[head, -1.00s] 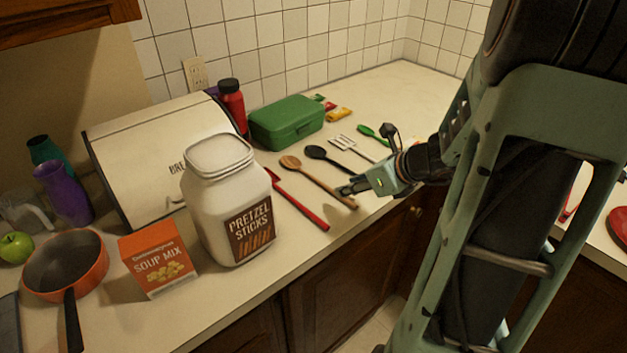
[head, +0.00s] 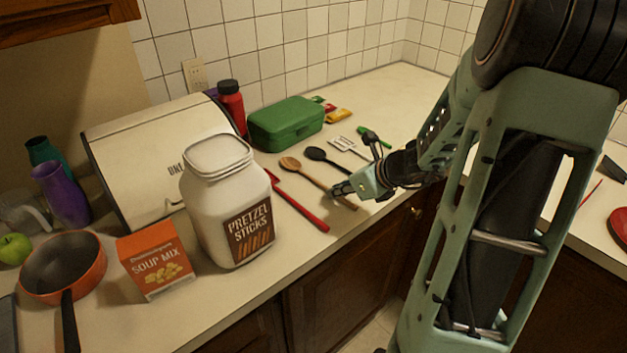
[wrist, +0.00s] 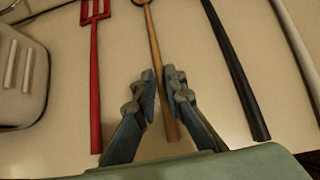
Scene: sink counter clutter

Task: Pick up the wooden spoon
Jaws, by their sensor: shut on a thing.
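The wooden spoon (head: 312,179) lies on the counter among other utensils, its bowl toward the wall and its handle toward the front edge. It also shows in the wrist view (wrist: 154,35), running down between the fingers. My gripper (head: 341,190) is at the spoon's handle, low over the counter. In the wrist view my gripper (wrist: 160,82) has its two fingers shut on the handle, one on each side. The handle's end (wrist: 172,133) shows below the fingertips. I cannot see clear space under the spoon.
A red slotted utensil (wrist: 95,70) lies left of the spoon and a black spoon (head: 316,153) lies right of it. A metal spatula (head: 345,147), green box (head: 286,123), pretzel jar (head: 212,212), and soup mix box (head: 155,264) stand or lie nearby.

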